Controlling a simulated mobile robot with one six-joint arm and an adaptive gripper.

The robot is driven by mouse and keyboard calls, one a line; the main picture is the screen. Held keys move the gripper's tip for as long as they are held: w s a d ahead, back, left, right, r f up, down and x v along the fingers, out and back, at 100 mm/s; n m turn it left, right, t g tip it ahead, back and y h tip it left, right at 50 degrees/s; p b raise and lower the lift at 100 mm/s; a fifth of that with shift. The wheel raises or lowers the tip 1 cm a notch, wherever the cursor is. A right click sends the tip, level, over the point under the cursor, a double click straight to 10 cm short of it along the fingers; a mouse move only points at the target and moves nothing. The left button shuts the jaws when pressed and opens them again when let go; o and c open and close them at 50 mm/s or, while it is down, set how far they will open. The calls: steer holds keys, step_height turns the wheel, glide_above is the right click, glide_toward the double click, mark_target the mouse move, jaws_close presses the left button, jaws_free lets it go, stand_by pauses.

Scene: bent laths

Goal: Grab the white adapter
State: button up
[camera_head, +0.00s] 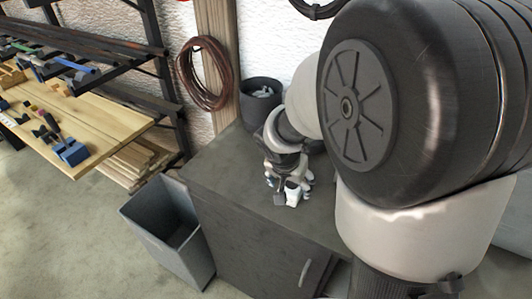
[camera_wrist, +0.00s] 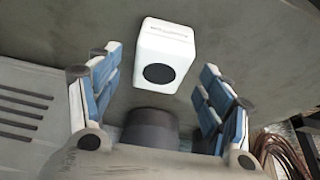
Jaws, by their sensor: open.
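The white adapter (camera_wrist: 165,45) is a small white block with a black round face and faint print on one side. In the wrist view it sits on the dark grey top, beyond and between my two fingers. My gripper (camera_wrist: 160,85) is open, with blue-padded fingers to the left and right of the adapter, and neither is seen touching it. In the head view my gripper (camera_head: 289,190) is low over the grey cabinet top (camera_head: 225,165). A white patch by its fingertips seems to be the adapter, partly hidden by the gripper.
A dark pot (camera_head: 262,98) with pale contents stands behind my gripper on the cabinet. A grey open bin (camera_head: 170,228) is on the floor at left. A wooden bench (camera_head: 85,120) with tools is farther left. A brown cable coil (camera_head: 204,75) hangs behind.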

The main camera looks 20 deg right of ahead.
steer(key=x, duration=0.3)
steer(key=shift+r+b, duration=0.1)
steer(key=shift+b, duration=0.2)
steer(key=shift+c, duration=0.4)
steer(key=c, duration=1.1)
